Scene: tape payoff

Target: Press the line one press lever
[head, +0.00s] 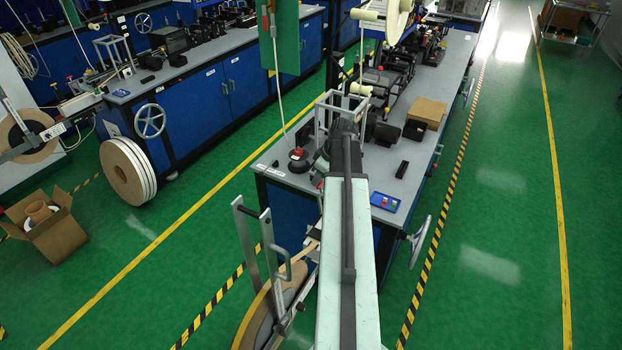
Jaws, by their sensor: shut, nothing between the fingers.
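The near end of a grey-topped blue bench (285,180) stands ahead of me. On it is an open grey metal frame (330,103), with a round dark base and red knob (298,158) to its left. I cannot make out for sure which part is the press lever. My pale green arm reaches forward over the bench's near end. My gripper (343,132) shows as a dark shape at the arm's far end, close in front of the frame; it is shut and empty. Its fingertips are hard to make out, and I cannot tell whether it touches anything.
A large tape reel (257,318) with grey bars stands below the bench's near end. A blue button box (384,202), a cardboard box (427,112) and a handwheel (420,241) are to the right. Green floor is free on the right; an open carton (50,240) lies left.

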